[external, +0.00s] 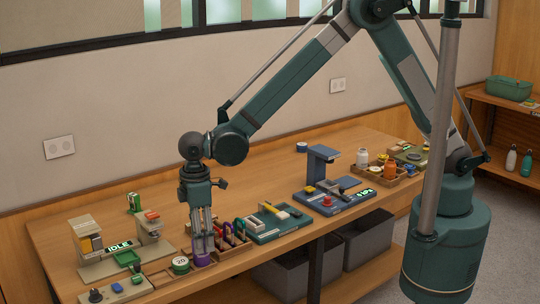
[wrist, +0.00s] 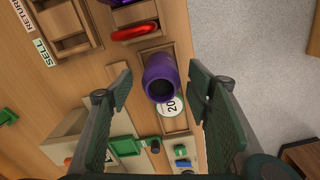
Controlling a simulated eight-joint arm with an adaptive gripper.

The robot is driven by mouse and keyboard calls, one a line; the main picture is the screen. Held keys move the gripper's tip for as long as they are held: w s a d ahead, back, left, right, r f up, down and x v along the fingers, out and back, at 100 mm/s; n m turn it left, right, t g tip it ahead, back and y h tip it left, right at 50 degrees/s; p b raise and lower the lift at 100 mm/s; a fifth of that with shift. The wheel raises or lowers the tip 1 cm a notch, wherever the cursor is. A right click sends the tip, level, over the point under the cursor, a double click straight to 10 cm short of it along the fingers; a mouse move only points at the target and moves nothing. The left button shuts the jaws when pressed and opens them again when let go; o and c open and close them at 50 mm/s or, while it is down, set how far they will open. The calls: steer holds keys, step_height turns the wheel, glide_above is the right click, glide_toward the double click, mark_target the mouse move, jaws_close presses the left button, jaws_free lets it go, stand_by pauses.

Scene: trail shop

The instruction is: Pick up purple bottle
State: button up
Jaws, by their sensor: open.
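The purple bottle (wrist: 160,77) stands in a shallow wooden tray compartment in the wrist view, its dark round top facing the camera. My gripper (wrist: 161,86) is open, with one green finger on either side of the bottle and gaps visible at both sides. In the external view my gripper (external: 202,243) points straight down at the front of the table.
A round green-and-white "20" marker (external: 181,265) lies just left of the bottle. A wooden rack with coloured loops (external: 232,235) stands close on the right. A beige station with an "IDLE" sign (external: 118,245) is further left. The table's front edge is near.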

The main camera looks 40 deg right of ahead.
mark_target(204, 259)
stand_by(0.3)
steer(key=shift+f, duration=2.65)
steer(key=shift+s, duration=0.1)
steer(key=shift+c, duration=0.5)
steer(key=c, duration=0.9)
